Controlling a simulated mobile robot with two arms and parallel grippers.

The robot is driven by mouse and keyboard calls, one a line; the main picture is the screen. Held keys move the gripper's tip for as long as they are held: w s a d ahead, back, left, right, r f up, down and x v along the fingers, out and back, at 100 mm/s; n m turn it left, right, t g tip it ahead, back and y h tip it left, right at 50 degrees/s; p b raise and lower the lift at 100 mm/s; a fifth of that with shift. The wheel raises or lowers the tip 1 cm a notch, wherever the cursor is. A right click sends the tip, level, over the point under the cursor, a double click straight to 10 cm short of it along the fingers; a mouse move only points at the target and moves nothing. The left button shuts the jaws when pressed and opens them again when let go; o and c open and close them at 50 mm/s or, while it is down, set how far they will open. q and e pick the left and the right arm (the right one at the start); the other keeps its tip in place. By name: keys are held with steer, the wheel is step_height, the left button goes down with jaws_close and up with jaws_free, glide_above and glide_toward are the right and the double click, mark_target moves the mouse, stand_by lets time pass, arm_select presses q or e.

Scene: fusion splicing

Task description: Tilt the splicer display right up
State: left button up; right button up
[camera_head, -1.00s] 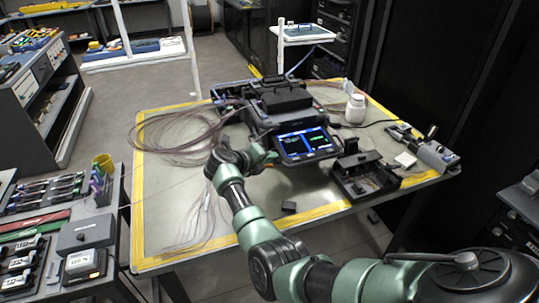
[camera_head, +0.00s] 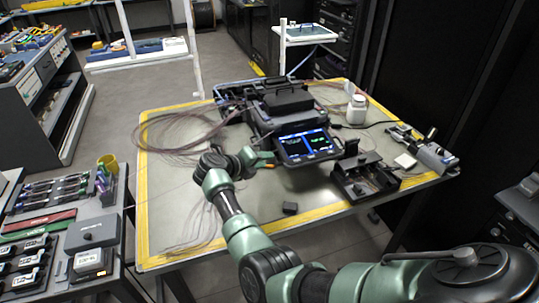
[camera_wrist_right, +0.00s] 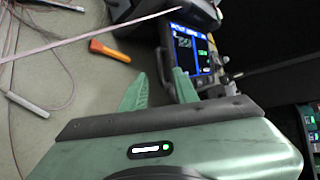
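The splicer (camera_head: 285,108) stands on the table with its display (camera_head: 307,145) on the near side, lit blue with green marks and tilted. My right gripper (camera_head: 254,160) is just left of the display in the head view. In the right wrist view, the display (camera_wrist_right: 192,52) is beyond the fingers, and its dark edge lies near the gap between them. The fingers of my right gripper (camera_wrist_right: 160,78) are apart, with nothing visibly held. I cannot tell whether a finger touches the display. My left gripper is not in view.
An orange-handled tool (camera_wrist_right: 108,50) lies on the table close to the gripper. A black open holder (camera_head: 365,178) is right of the display, and a white bottle (camera_head: 356,110) stands behind. Loose fibre cables (camera_head: 180,130) spread at left.

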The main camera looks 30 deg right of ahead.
steer(key=p+v, duration=0.1)
steer(key=v, duration=0.2)
steer(key=shift+a, duration=0.1)
steer(key=shift+r, duration=0.1)
stand_by(0.3)
